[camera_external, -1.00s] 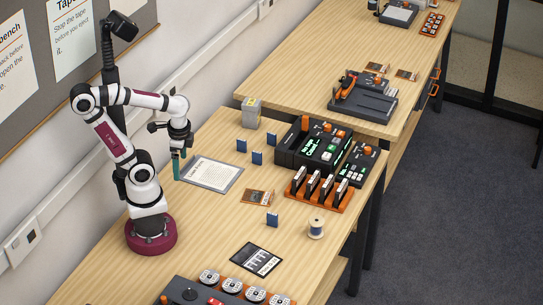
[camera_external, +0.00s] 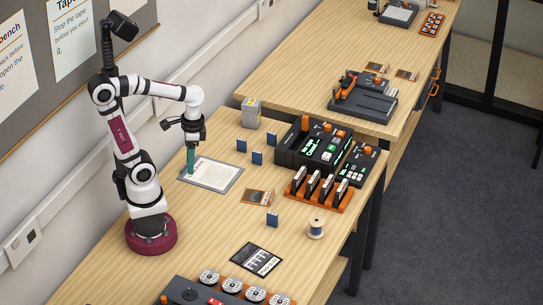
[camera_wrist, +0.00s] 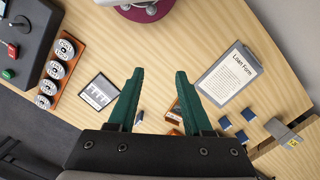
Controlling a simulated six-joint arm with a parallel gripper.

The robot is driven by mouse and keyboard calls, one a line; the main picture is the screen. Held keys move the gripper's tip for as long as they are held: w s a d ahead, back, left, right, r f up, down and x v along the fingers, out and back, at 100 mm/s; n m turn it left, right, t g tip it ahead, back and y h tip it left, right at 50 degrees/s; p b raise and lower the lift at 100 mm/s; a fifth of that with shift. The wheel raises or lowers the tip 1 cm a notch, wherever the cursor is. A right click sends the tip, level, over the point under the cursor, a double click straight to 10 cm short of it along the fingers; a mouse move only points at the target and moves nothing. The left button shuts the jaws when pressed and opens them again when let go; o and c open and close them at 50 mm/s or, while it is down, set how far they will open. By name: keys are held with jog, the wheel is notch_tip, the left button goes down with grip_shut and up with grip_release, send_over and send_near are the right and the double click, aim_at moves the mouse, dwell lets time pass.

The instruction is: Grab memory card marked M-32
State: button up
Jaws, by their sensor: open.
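Several small blue cards stand upright on the near bench. Three are grouped near the back: a left one (camera_external: 242,146), a front one (camera_external: 257,158) and a right one (camera_external: 271,137). A separate blue card (camera_external: 272,219) stands nearer the front, and it also shows in the wrist view (camera_wrist: 139,116). The grouped three show at the lower right of the wrist view, one of them here (camera_wrist: 224,122). No marking on any card is readable, so I cannot tell which is M-32.
The clipboard (camera_external: 233,180) lies flat. A grey box (camera_external: 252,114) stands behind the cards. A dark console (camera_external: 290,151) and an orange rack (camera_external: 343,207) of upright cartridges stand to the right.

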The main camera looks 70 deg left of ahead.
jog(key=w+a+f+n+h, duration=0.2)
jog(key=w+n+h, duration=0.3)
jog(key=w+n, duration=0.5)
jog(key=n+t+h, duration=0.5)
jog(key=n+t, duration=0.6)
jog(key=n, duration=0.8)
send_near(257, 154)
jog(key=shift+w+d+f, duration=0.6)
jog(key=shift+d+f, duration=0.25)
jog(key=x, duration=0.7)
jog(key=shift+w+a+r, duration=0.2)
jog(key=shift+w+a, duration=0.1)
jog(key=shift+w, duration=0.05)
jog(key=shift+w+d, duration=0.15)
grip_shut()
